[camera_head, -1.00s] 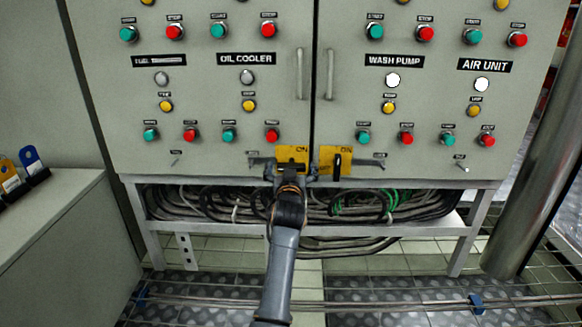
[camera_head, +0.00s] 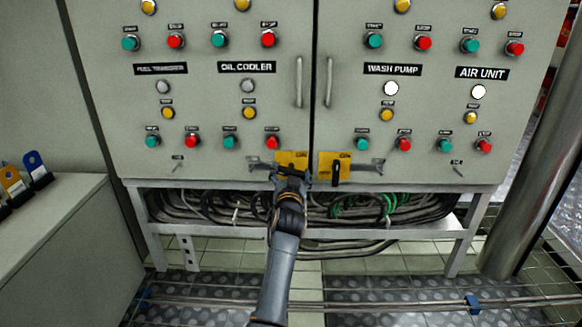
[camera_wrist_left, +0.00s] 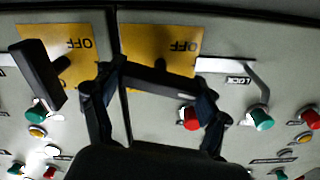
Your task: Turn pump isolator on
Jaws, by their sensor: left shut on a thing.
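Two yellow isolator plates sit at the bottom of the grey cabinet, one each side of the door gap: the left plate (camera_head: 290,157) and the right plate (camera_head: 325,160). The right plate has an upright black handle (camera_head: 337,173). My left gripper (camera_head: 291,174) is at the left plate and hides most of its handle in the head view. In the left wrist view, my left gripper (camera_wrist_left: 157,100) is shut on this black handle (camera_wrist_left: 160,80), which lies nearly level between the fingers. The other isolator's handle (camera_wrist_left: 42,72) stands out beside it. My right gripper is not in view.
Grey metal latches (camera_head: 368,165) flank the plates. Green and red buttons (camera_head: 272,142) are above them. Bundled black cables (camera_head: 230,205) hang below the cabinet. A metal pipe (camera_head: 525,190) stands at the right, and a grey box (camera_head: 50,230) at the left.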

